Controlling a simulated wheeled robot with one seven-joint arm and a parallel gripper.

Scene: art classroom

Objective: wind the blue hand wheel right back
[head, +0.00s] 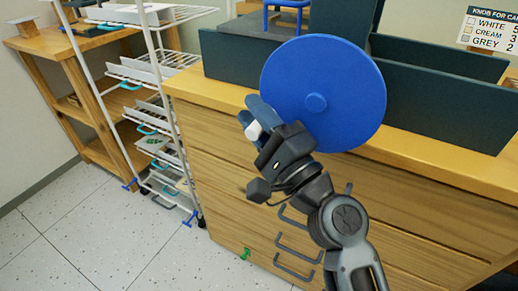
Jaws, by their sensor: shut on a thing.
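The blue hand wheel (340,90) is a large flat disc with a round hub in its middle, standing over the front edge of the wooden cabinet top. My gripper (255,117) is at the wheel's lower left edge. Its blue fingers are shut around a small white knob (254,131), which shows partly between them. How the knob joins the wheel is hidden by the fingers.
The wheel stands before dark green boxy parts (440,105) on the wooden drawer cabinet (400,200). A white wire rack (160,110) stands close on the left, beside a wooden shelf (70,65). A sign (490,30) is at upper right. Floor is free at lower left.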

